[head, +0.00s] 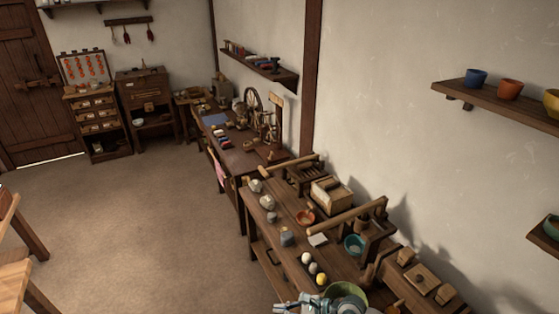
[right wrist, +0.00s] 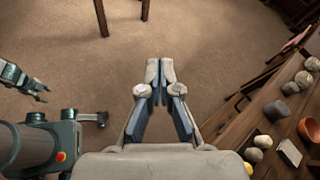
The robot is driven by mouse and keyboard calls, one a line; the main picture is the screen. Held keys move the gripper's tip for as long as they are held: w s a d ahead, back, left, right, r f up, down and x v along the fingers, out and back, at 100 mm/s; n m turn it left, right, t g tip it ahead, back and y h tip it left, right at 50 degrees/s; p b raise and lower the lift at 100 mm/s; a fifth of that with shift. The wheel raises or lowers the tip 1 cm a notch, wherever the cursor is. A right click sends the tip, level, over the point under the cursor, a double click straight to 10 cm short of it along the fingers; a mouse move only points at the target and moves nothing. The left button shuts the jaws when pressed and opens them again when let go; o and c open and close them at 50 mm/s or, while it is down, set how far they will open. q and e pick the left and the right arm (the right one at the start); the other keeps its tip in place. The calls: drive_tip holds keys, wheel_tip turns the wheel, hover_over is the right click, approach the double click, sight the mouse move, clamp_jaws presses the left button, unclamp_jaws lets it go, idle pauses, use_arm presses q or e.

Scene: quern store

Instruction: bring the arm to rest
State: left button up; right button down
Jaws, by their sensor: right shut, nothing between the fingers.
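My right gripper (head: 280,307) shows at the bottom edge of the head view, at the front edge of the near bench, partly cut off. In the right wrist view, my right gripper (right wrist: 160,68) has its fingertips together with nothing between them. It points over bare floor, left of the bench and apart from it. In the right wrist view, a teal jaw-like part of mine (right wrist: 38,92) shows at the left, probably my left gripper; its opening is unclear. My left gripper does not show in the head view.
The near bench (head: 268,248) holds several stones, a terracotta bowl (head: 305,218), a teal bowl (head: 354,244) and wooden-handled devices. A green bowl (head: 350,290) stands close to my right arm. Wall shelves (head: 500,104) are at right. The floor (head: 130,220) is open; wooden furniture (head: 15,265) stands left.

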drive_tip(key=s+a+r+m+t+y, duration=0.1)
drive_tip(key=a+r+m+t+y, duration=0.25)
drive_tip(key=r+m, duration=0.3)
drive_tip(key=w+d+r+m+t+h, duration=0.2)
drive_tip(key=d+r+m+t+h, duration=0.3)
drive_tip(key=m+t, duration=0.8)
drive_tip(key=s+d+f+m+g+h, duration=0.25)
drive_tip(key=d+f+m+h, duration=0.45)
drive_tip(key=m, duration=0.5)
drive_tip(key=s+d+f+m+g+h, duration=0.1)
drive_tip(key=d+f+m+g+h, duration=0.3)
drive_tip(key=d+m, duration=0.6)
drive_tip(key=s+d+f+m+g, duration=0.1)
drive_tip(key=s+f+m+g, duration=0.5)
drive_tip(key=s, duration=0.5)
drive_tip(key=s+d+f+m+g, duration=0.1)
drive_tip(key=s+f+m+g, duration=0.3)
drive_tip(key=s+f, duration=0.6)
wheel_tip(320, 180, down, 23)
drive_tip(key=s+g, duration=0.1)
drive_tip(key=s, duration=0.1)
drive_tip(key=s+d+f+g, duration=0.1)
drive_tip(key=s+d+f, duration=0.2)
drive_tip(key=s+f, duration=1.5)
